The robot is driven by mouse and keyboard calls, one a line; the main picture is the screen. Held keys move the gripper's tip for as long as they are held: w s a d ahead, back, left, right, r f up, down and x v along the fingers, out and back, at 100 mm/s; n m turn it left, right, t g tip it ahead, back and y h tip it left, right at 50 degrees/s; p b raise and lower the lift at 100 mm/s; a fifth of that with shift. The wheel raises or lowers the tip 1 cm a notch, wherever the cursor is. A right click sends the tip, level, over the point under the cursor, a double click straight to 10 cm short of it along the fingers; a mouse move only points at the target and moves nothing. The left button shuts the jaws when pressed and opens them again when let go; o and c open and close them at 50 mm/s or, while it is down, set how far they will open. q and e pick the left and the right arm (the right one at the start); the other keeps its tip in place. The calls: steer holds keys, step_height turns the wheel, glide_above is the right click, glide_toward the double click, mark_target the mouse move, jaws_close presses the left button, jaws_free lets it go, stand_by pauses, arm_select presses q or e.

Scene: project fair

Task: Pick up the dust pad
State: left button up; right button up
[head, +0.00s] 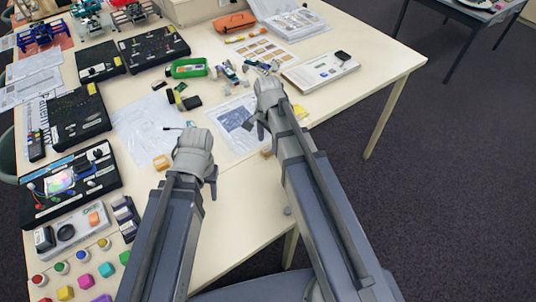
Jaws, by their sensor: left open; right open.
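I cannot tell for certain which item is the dust pad. A small yellow-orange block (161,162) lies on the cream table (245,195), just left of my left gripper. My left gripper (193,142) is over the middle of the table, apart from that block. My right gripper (266,96) is further back and to the right, over a printed sheet (232,122). Both grippers are open, and I see nothing held in them. My forearms hide part of the table; another yellowish bit shows beside the right one.
Black boards with parts (155,46) stand along the left and back. A green tray (188,68), an orange case (236,22) and a white box (322,71) are at the back. Coloured blocks and buttons (84,281) fill the front left. The table's right edge is near my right arm.

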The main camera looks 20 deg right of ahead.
mark_target(268, 148)
arm_select(q)
step_height(268, 148, down, 3)
steer(key=shift+f+b, duration=0.1)
steer(key=shift+b, duration=1)
arm_select(e)
step_height(268, 148, down, 3)
steer(key=shift+d+f, duration=0.1)
steer(key=shift+c, duration=0.2)
jaws_close()
